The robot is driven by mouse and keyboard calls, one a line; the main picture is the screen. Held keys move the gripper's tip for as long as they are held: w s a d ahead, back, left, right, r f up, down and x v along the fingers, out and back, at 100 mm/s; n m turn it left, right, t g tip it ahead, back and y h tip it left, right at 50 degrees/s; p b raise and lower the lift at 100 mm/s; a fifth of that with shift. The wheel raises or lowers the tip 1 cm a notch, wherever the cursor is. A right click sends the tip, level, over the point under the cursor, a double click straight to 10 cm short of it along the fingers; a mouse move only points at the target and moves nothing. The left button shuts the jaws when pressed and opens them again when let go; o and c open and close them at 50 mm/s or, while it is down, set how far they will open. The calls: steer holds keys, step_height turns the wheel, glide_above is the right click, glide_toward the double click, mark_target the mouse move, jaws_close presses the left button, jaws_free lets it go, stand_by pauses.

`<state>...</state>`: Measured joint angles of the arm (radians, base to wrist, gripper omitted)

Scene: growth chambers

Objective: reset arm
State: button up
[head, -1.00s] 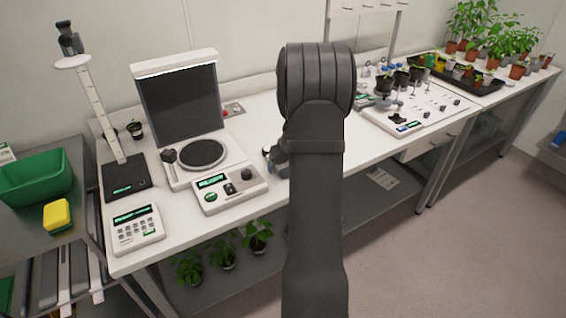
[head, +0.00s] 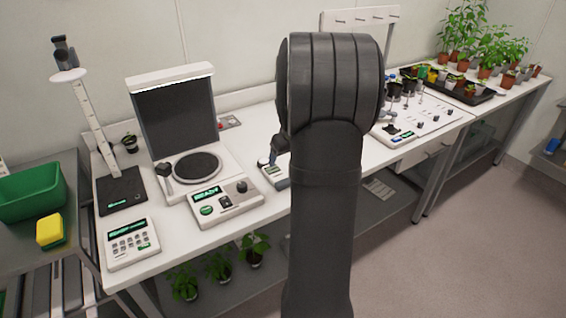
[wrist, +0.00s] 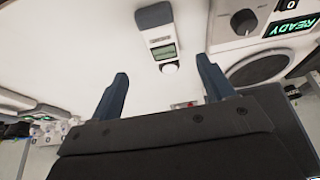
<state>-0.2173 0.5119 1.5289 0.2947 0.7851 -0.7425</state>
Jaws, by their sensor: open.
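My arm stands upright in the middle of the head view and hides most of my gripper. In the wrist view my gripper (wrist: 162,66) has its two blue-grey fingers wide apart, with nothing between them. It is over the white bench top (wrist: 70,60). A small handheld meter (wrist: 160,38) with a green screen lies on the bench beyond the fingertips. It also shows in the head view (head: 274,176), partly hidden by my arm.
An instrument with a round dark plate (head: 197,167) and a READY display (head: 207,193) stands left of my arm. A keypad box (head: 132,243) is at the bench's front left. A white panel (head: 425,118) and potted plants (head: 490,55) are at right. A green bin (head: 30,192) stands far left.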

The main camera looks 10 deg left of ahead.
mark_target(276, 174)
steer(key=shift+s+r, duration=0.1)
steer(key=shift+r, duration=0.1)
steer(key=x, duration=1.2)
steer(key=shift+f, duration=0.2)
step_height(276, 174, up, 3)
steer(key=shift+d+r, duration=0.1)
steer(key=shift+r, duration=0.55)
